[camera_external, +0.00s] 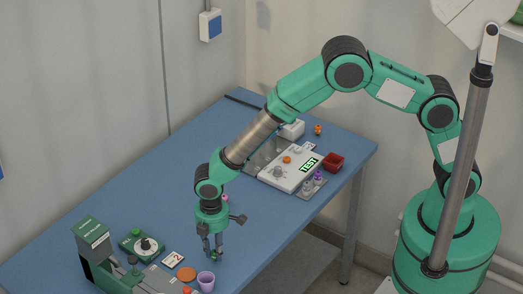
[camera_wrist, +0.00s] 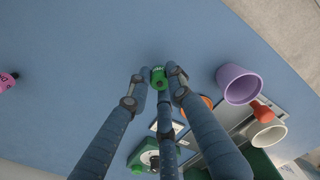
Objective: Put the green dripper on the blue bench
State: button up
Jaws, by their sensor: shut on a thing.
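The green dripper (camera_wrist: 158,77) is a small green piece between my fingertips in the wrist view. My gripper (camera_external: 214,254) is shut on it and points down over the front part of the blue bench (camera_external: 150,205). In the external view the fingers mostly hide the dripper, and only a bit of green shows at their tips. My gripper (camera_wrist: 157,75) shows its fingers closed around the dripper's sides in the wrist view. The bench (camera_wrist: 120,38) lies bare beyond the fingertips. I cannot tell whether the dripper touches the bench top.
A green dial box (camera_external: 141,246) and a green machine (camera_external: 93,240) stand left. A TEST device (camera_external: 293,170) and red bin (camera_external: 333,162) are farther back. Mid-bench is clear.

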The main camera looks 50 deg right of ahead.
jog(key=shift+f, duration=0.4)
jog(key=o, duration=0.8)
jog(key=shift+o, duration=0.2)
jog(key=shift+r, duration=0.2)
notch_tip(320, 180, up, 12)
jog(key=p, duration=0.1)
jog(key=shift+p, duration=0.35)
dwell(0.4)
